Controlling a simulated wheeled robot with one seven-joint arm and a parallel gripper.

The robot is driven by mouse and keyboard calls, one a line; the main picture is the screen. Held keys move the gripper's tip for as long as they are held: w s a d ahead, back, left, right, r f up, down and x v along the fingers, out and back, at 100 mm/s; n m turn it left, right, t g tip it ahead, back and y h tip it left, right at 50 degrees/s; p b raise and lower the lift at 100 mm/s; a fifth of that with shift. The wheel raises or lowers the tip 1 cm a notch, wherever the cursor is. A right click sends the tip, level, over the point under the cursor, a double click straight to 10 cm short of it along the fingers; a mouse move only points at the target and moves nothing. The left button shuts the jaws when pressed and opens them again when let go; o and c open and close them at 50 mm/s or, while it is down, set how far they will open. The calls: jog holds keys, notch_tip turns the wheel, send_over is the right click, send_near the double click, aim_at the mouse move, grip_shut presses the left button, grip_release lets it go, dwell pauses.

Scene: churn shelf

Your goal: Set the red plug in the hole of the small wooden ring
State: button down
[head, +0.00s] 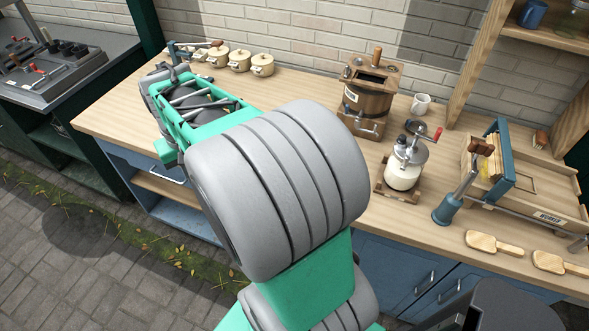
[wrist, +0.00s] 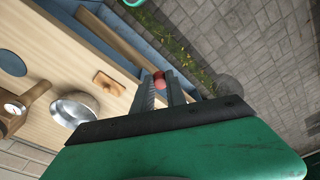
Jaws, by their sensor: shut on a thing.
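In the wrist view my gripper (wrist: 160,92) is shut on the red plug (wrist: 159,82), which shows as a small red piece between the fingertips. The fingers are over the bench's front edge. A small brown wooden piece (wrist: 108,83) with a spot in it lies on the bench, left of and apart from the fingers. I cannot tell whether this is the wooden ring. In the head view my arm covers the left part of the bench, and the plug and fingertips cannot be made out.
A shiny round metal thing (wrist: 73,109) stands near the brown piece. Several lidded pots (head: 239,61) stand along the wall. A wooden churn (head: 368,96), a glass jar churn (head: 405,165) and a white mug (head: 420,104) stand right of my arm. Paddles (head: 493,244) lie at front right.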

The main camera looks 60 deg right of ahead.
jog(key=s+d+f+m+b, duration=0.15)
jog(key=s+d+m, duration=0.25)
jog(key=s+d, duration=0.45)
jog(key=s+d+f+m+b, duration=0.1)
jog(key=s+d+f+m, duration=0.3)
jog(key=d, duration=0.7)
jog(key=s+d+f+m+g+h+b, duration=0.1)
jog(key=s+d+m, duration=0.25)
jog(key=s, duration=0.65)
jog(key=s+d+m+b, duration=0.15)
jog(key=s+d, duration=0.35)
jog(key=s, duration=0.6)
jog(key=shift+m, duration=0.4)
jog(key=shift+w+a+f+b, duration=0.15)
jog(key=shift+f+b, duration=0.45)
jog(key=shift+f, duration=0.65)
jog(key=shift+w+a+f+b, duration=0.1)
jog(key=shift+f+b, duration=0.5)
jog(key=shift+f, duration=0.65)
jog(key=shift+a+r, duration=0.1)
jog(key=shift+a, duration=0.05)
jog(key=shift+f+b, duration=0.65)
jog(key=shift+f, duration=0.65)
jog(key=shift+r, duration=0.1)
